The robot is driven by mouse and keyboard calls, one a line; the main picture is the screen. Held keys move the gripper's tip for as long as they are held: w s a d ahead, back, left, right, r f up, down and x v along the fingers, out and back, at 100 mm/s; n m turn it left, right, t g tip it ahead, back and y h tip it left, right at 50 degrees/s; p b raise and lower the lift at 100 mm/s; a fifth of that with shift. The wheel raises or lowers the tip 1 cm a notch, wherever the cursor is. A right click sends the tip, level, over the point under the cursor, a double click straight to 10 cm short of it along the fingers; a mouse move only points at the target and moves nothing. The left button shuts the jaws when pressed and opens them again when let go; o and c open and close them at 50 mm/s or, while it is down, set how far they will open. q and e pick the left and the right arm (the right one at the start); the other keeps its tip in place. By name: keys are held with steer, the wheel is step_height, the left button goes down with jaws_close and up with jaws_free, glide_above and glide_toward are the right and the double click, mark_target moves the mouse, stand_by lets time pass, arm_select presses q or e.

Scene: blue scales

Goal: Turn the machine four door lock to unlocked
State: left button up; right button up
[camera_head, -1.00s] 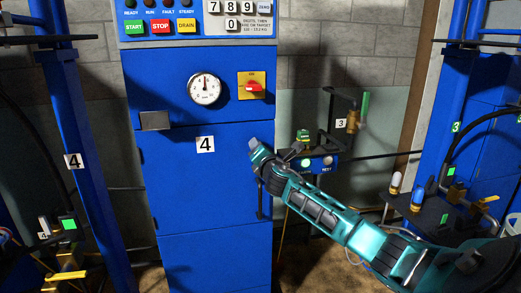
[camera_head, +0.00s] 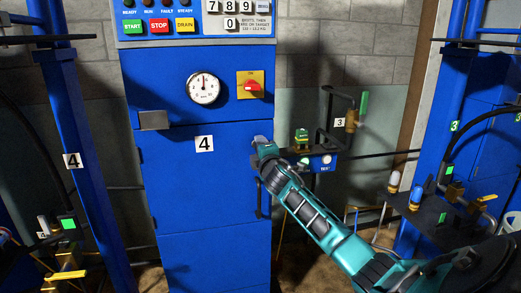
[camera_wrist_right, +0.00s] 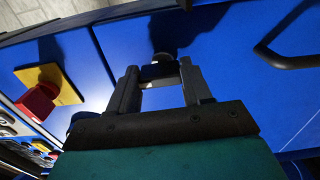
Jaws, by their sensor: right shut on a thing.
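The machine four door (camera_head: 195,185) is a blue panel with a white "4" label and stands shut. My right gripper (camera_wrist_right: 158,75) is at its upper right edge, with its two dark fingers closed around a small dark knob (camera_wrist_right: 165,58), which looks like the door lock. In the head view the fingertips and the lock are largely hidden by my teal right arm, so I cannot read the lock's setting. A dark bar handle (camera_wrist_right: 290,60) on the door lies apart from the gripper. My left gripper is not in view.
Above the door are a round gauge (camera_head: 203,89) and a red switch on a yellow plate (camera_head: 251,85); this switch also shows close by in the wrist view (camera_wrist_right: 40,100). A small test box (camera_head: 325,162) stands right of the gripper. Valves and pipes fill the right side.

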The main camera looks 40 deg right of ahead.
steer(key=shift+d+r+m, duration=0.1)
steer(key=shift+r+m, duration=0.1)
steer(key=shift+m, duration=0.1)
steer(key=o, duration=0.8)
steer(key=shift+o, duration=1.3)
steer(key=shift+f, duration=0.15)
arm_select(q)
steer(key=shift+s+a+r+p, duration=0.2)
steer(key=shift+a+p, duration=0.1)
steer(key=shift+p, duration=0.4)
arm_select(e)
steer(key=v, duration=1.3)
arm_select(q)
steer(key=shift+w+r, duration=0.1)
arm_select(e)
steer(key=shift+w, duration=0.1)
